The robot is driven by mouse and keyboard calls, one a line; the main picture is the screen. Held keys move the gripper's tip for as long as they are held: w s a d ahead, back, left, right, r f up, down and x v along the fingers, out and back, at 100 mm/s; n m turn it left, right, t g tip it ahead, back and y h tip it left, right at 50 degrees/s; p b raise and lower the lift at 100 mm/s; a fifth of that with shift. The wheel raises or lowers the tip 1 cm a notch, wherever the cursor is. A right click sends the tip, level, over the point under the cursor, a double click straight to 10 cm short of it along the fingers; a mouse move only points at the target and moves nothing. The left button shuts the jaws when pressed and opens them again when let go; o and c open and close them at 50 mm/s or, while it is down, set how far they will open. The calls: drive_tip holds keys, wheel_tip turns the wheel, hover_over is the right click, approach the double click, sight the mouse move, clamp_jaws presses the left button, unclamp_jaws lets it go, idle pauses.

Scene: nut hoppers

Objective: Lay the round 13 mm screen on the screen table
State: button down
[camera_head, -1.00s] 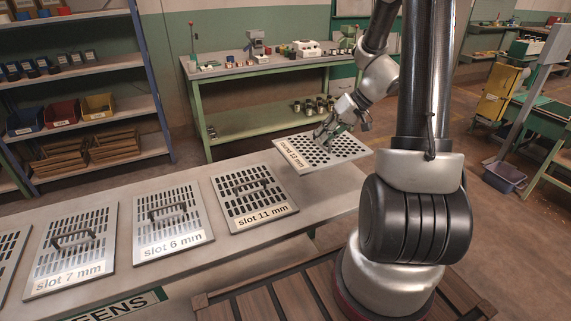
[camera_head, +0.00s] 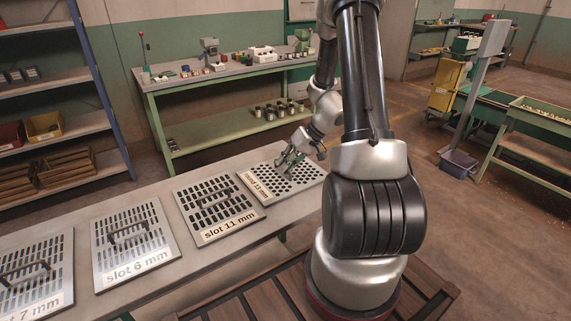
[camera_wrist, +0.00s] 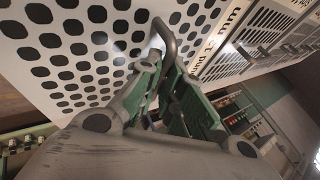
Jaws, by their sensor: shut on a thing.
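The round 13 mm screen (camera_head: 296,184) is a pale metal plate with round black holes, at the right end of a long grey table (camera_head: 165,185). My gripper (camera_head: 287,165) is shut on its handle. In the wrist view the screen (camera_wrist: 95,55) fills the upper left, and the green fingers of my gripper (camera_wrist: 165,78) close around the dark bar handle (camera_wrist: 172,40). The plate looks level. I cannot tell whether it touches the table or hangs just above it. I cannot tell which surface is the screen table.
The slot 11 mm screen (camera_head: 203,232) lies just left of the held screen. The slot 6 mm screen (camera_head: 135,275) and slot 7 mm screen (camera_head: 45,302) lie further left. A green workbench (camera_head: 225,75) stands behind. A grey bin (camera_head: 458,163) stands on the floor at right.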

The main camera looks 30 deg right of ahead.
drive_tip(key=c, duration=1.6)
unclamp_jaws()
drive_tip(key=shift+f, duration=0.1)
drive_tip(key=shift+o, duration=0.2)
drive_tip(key=v, duration=1.2)
drive_tip(key=s+a+r+n+g+h, duration=0.1)
drive_tip(key=s+a+r, duration=0.25)
drive_tip(key=r, duration=0.25)
drive_tip(key=s+a+r+g+h, duration=0.1)
drive_tip(key=s+a+r, duration=0.2)
drive_tip(key=a+r, duration=0.25)
drive_tip(key=s+a+r+t+h, duration=0.1)
drive_tip(key=s+r+h, duration=0.1)
drive_tip(key=s, duration=0.4)
drive_tip(key=s+a+r+t+h, duration=0.1)
drive_tip(key=s+a+r+h, duration=0.1)
drive_tip(key=s+r, duration=0.3)
drive_tip(key=shift+s+r, duration=0.25)
drive_tip(key=shift+s, duration=0.7)
